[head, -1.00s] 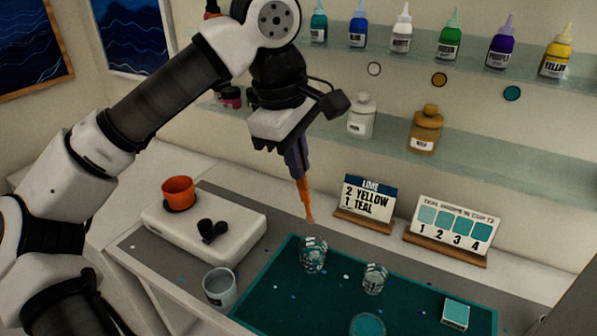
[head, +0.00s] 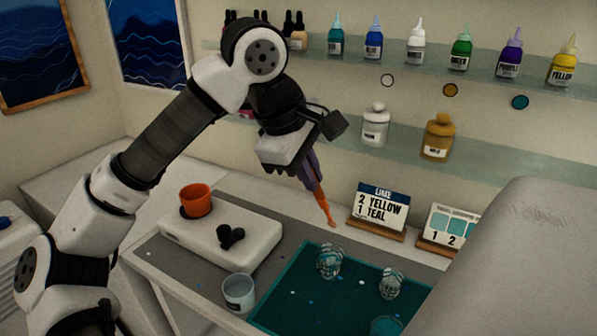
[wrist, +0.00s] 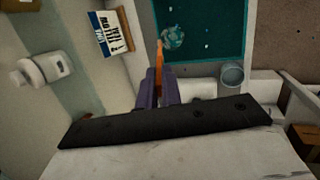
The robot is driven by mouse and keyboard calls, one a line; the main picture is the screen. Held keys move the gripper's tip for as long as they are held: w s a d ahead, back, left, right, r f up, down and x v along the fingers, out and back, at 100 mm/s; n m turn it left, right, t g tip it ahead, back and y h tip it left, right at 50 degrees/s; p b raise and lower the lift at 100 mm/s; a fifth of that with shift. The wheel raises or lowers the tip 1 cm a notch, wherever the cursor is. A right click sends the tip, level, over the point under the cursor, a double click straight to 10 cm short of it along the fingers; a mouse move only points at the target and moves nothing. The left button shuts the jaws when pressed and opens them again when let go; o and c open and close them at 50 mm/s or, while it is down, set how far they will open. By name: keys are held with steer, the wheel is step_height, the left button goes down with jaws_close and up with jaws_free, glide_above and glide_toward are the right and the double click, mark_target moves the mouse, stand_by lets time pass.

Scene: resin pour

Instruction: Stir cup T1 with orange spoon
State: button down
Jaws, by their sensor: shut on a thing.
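My gripper (head: 313,176) is shut on the orange spoon (head: 323,205), which points down and leans with its lower end to the right. The spoon also shows between my purple fingers in the wrist view (wrist: 159,60). No label reads as T1 on either. The spoon's lower end shows just above the left cup's rim in the head view; I cannot tell whether it is over the opening. One cup (wrist: 173,37) shows beside the spoon in the wrist view.
A grey-white cup (head: 238,292) stands left of the mat. An orange pot (head: 196,200) sits on a white box (head: 240,250). A lime recipe card (head: 382,208) and a numbered card (head: 449,225) stand behind the mat. Bottles line the shelf. A large pale shape blocks the lower right.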

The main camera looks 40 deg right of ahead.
step_height(320, 180, down, 12)
steer(key=b, duration=0.9)
stand_by(0.6)
steer(key=shift+s+d, duration=0.1)
